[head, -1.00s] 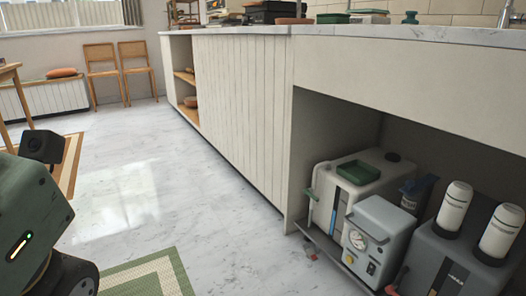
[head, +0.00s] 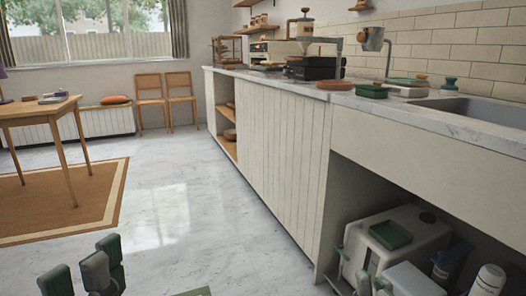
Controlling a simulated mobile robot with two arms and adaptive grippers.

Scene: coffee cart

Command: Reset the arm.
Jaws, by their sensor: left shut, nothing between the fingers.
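My left gripper (head: 88,268) shows at the bottom left of the head view, with its dark green and grey fingers pointing up. It is shut and holds nothing. It is over the floor, apart from the counter and the table. The rest of my left arm is cut off by the lower edge. My right gripper is not in view.
A long counter (head: 270,120) runs along the right, with a sink (head: 475,108) and a coffee grinder (head: 305,35) on it. A white tank (head: 405,240) stands in the open bay below. A wooden table (head: 42,108) stands at left on a brown rug (head: 60,205).

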